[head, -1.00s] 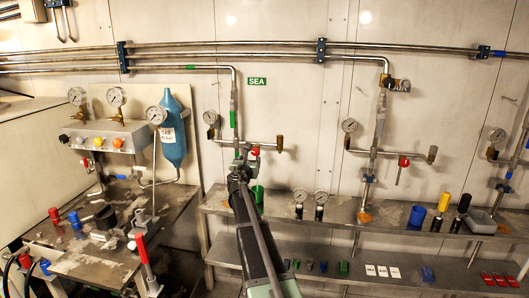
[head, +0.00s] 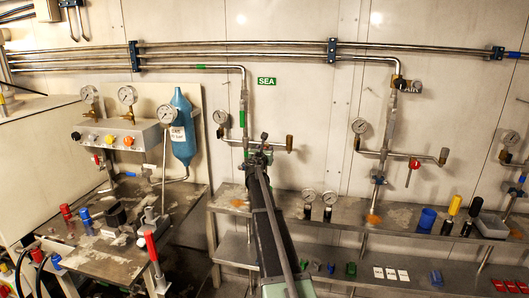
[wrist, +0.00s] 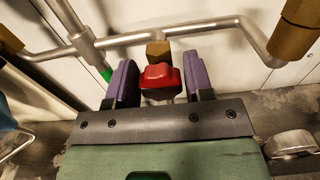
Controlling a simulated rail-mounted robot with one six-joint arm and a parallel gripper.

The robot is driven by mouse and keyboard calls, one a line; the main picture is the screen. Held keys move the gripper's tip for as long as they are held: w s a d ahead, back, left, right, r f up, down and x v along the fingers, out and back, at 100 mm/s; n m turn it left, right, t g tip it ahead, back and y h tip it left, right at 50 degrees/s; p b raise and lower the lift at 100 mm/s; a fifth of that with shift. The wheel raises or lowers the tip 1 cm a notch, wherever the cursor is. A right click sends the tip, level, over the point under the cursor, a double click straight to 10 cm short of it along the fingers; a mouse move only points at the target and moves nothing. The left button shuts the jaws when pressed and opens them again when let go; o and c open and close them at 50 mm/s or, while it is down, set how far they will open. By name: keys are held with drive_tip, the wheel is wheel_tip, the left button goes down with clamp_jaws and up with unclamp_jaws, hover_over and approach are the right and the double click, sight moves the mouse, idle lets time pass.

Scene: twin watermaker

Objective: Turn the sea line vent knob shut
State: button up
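The red vent knob (wrist: 161,78) sits on a brass fitting (wrist: 158,50) on a horizontal steel pipe in the wrist view. My gripper (wrist: 158,82) is open, with one purple finger on each side of the knob. The knob stands between the fingers; whether either touches it, I cannot tell. In the head view my gripper (head: 262,146) is at the sea line pipe (head: 243,100), below and left of the green SEA sign (head: 266,82). It hides the knob there.
Brass pipe ends flank the knob, one at the right (wrist: 297,30) and one at the left (wrist: 8,40) in the wrist view. A shelf (head: 345,217) below carries two gauges (head: 319,202). The air line has its own red knob (head: 414,163) to the right.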

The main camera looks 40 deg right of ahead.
drive_tip(key=c, duration=0.5)
drive_tip(key=m, duration=0.3)
drive_tip(key=o, duration=0.9)
drive_tip(key=shift+s, duration=0.1)
drive_tip(key=v, duration=1)
drive_tip(key=shift+s+a, duration=0.2)
drive_tip(key=shift+a, duration=0.1)
